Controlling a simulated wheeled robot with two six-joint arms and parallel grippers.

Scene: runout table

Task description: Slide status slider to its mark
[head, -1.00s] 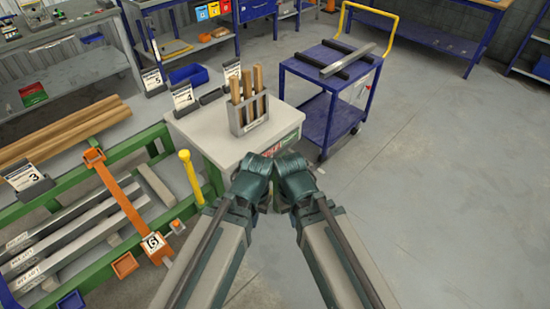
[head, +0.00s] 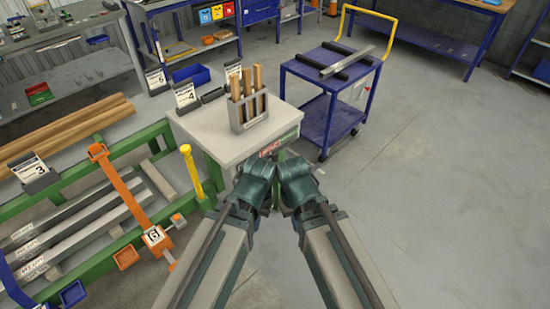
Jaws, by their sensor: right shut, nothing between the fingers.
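A small red and green panel (head: 281,144) shows on the front of the white-topped cabinet (head: 212,132) at the centre. Its lower part is hidden behind my arms, and I cannot make out the slider or its mark. My right gripper (head: 289,157) is at the end of the right arm, close to the panel in the picture. It is shut and empty; I cannot tell whether it touches the panel. My left arm ends beside it (head: 258,172), and its fingers are not clear enough to tell open from shut.
A grey holder (head: 250,125) with several wooden handles stands on the cabinet. A blue cart (head: 305,75) with bars stands behind to the right. A green rack (head: 100,262) with an orange arm (head: 125,192) and a yellow post (head: 192,172) lies left. The floor at right is clear.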

